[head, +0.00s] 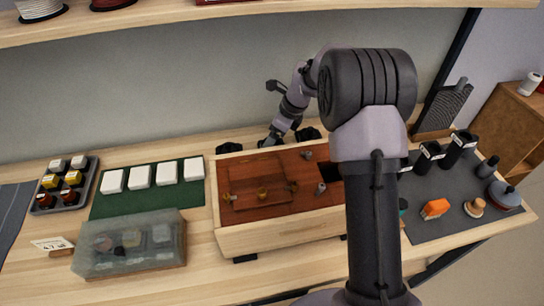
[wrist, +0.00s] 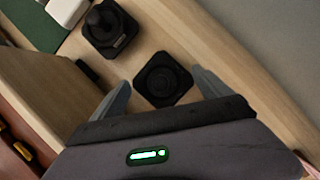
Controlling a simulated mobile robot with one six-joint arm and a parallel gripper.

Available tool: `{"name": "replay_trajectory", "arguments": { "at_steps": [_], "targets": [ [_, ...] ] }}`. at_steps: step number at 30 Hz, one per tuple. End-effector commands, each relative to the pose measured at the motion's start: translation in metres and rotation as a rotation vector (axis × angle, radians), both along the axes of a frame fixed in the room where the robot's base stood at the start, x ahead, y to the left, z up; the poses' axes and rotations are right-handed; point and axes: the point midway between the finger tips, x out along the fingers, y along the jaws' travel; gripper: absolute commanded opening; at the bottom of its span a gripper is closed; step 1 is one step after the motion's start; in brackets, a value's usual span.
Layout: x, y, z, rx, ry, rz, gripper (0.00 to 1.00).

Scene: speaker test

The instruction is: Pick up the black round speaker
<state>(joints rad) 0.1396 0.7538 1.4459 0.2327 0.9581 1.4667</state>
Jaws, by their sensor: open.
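Two small black speaker-like units stand on the wooden bench top. In the wrist view, one black unit (wrist: 162,78) with a round face in a squarish body lies between the fingertips of my gripper (wrist: 161,77). My gripper is open, with a finger to either side and nothing held; I cannot tell its height above the unit. The other black unit (wrist: 108,28) has a raised round knob and lies above and left. In the head view my gripper (head: 271,140) is behind the wooden box, with dark shapes at its left (head: 229,148) and right (head: 308,134).
The wooden box (head: 280,240) with a red-brown top stands in front of my gripper. A green mat (head: 110,206) with white blocks lies left. A clear lidded case (head: 130,245) is at front left. A wall rises behind; the dark mat (head: 440,222) at right holds several items.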

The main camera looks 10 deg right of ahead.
Motion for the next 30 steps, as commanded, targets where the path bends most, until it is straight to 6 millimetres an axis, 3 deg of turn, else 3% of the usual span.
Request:
{"name": "replay_trajectory", "arguments": {
  "at_steps": [1, 7, 18, 21, 27, 30],
  "targets": [
    [0.001, 0.002, -0.011, 0.001, 0.001, 0.0, 0.88],
    [0.002, 0.003, -0.008, 0.0, 0.0, -0.001, 0.88],
    [0.002, 0.003, -0.008, -0.001, -0.001, 0.0, 0.15],
    [0.002, 0.003, -0.008, -0.001, -0.001, 0.0, 0.0],
    [0.002, 0.003, -0.008, -0.001, -0.002, -0.001, 0.0],
    [0.002, 0.003, 0.003, 0.0, -0.002, 0.0, 0.0]
  ]
}}
